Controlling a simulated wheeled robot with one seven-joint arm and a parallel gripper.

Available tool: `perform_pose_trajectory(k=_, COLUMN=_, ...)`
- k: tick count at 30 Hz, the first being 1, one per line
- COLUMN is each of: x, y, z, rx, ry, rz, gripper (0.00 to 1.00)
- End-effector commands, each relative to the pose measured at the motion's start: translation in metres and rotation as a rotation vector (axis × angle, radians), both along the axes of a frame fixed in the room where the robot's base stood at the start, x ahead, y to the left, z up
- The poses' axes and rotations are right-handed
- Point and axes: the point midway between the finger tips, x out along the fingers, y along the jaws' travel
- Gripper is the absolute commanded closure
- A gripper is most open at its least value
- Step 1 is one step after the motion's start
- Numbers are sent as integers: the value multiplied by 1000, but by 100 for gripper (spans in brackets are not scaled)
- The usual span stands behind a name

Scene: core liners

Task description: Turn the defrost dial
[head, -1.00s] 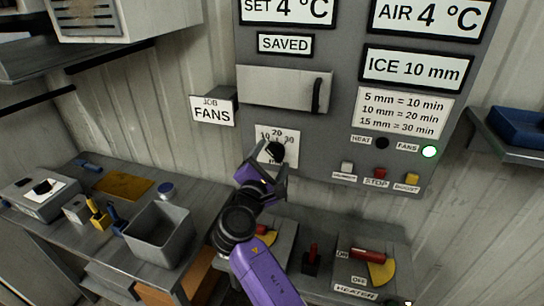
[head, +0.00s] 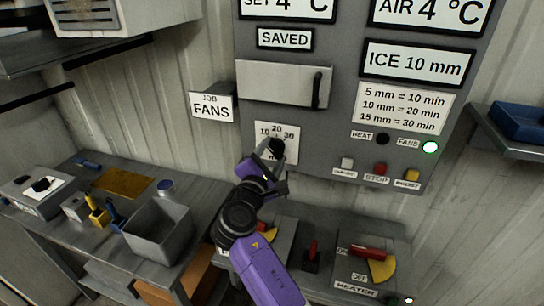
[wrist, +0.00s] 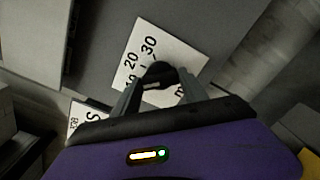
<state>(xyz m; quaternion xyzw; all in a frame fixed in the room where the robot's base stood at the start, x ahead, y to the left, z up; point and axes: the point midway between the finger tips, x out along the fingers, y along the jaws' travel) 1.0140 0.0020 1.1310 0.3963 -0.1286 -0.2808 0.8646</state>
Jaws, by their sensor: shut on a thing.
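The defrost dial (head: 277,147) is a black knob on a white scale plate (head: 290,154) marked 10, 20 and 30, low on the grey control panel. My gripper (head: 275,161), with a purple body, reaches up to the knob from below. In the wrist view the two grey fingers (wrist: 158,90) stand on either side of the black knob (wrist: 160,72) and are shut on it. The fingers and gripper body hide part of the knob and the lower plate. I cannot read exactly which mark the knob points to.
A sign on the panel reads ICE 10 mm (head: 416,65); the chart (head: 404,106) below gives 10 mm = 20 min. A JOB FANS tag (head: 212,107) is left of the dial. HEATER switch (head: 368,253) and a grey bin (head: 158,235) are below.

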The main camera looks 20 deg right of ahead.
Motion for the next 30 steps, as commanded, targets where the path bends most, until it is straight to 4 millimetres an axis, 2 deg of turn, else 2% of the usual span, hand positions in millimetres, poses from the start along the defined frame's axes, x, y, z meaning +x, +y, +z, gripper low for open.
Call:
perform_pose_trajectory(k=6, x=0, y=0, z=-6, rx=122, ry=-89, rz=-1, gripper=90)
perform_pose_trajectory(k=21, x=-1, y=0, z=-5, rx=445, ry=-323, rz=-2, gripper=90)
perform_pose_trajectory(k=30, x=-1, y=0, z=-4, rx=550, ry=-397, rz=-1, gripper=90)
